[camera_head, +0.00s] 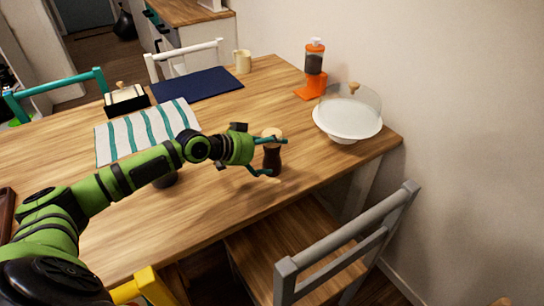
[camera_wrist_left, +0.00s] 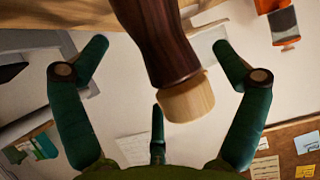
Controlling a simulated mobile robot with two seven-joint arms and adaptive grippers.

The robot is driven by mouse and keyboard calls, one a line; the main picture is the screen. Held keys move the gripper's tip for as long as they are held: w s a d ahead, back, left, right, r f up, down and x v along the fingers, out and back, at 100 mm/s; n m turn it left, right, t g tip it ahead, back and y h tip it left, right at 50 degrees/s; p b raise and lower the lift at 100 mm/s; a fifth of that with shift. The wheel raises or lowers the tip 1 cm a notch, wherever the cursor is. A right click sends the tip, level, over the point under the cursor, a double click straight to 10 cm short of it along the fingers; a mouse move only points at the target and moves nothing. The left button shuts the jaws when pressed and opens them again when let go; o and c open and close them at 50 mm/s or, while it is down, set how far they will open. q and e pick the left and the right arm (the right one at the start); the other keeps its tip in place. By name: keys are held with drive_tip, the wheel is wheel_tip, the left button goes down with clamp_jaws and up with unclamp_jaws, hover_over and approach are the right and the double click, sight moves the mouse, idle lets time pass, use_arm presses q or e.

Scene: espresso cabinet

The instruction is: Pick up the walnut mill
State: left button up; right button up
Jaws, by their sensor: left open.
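The walnut mill (camera_head: 272,157) stands upright on the wooden table near its front right edge. It has a dark brown body and a pale wood top. My left gripper (camera_head: 274,156) reaches in from the left, with its green fingers open on either side of the mill's upper part. In the left wrist view the mill (camera_wrist_left: 166,42) appears upside down between the spread fingers (camera_wrist_left: 160,48), with visible gaps at both sides. My right gripper is not in view.
An orange dispenser (camera_head: 313,70) and a white domed dish (camera_head: 347,118) stand behind and right of the mill. A grey chair (camera_head: 345,256) stands in front.

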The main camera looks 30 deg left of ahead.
use_arm(q)
drive_tip(key=shift+x, duration=1.05)
drive_tip(key=c, duration=1.5)
drive_tip(key=shift+r, duration=0.2)
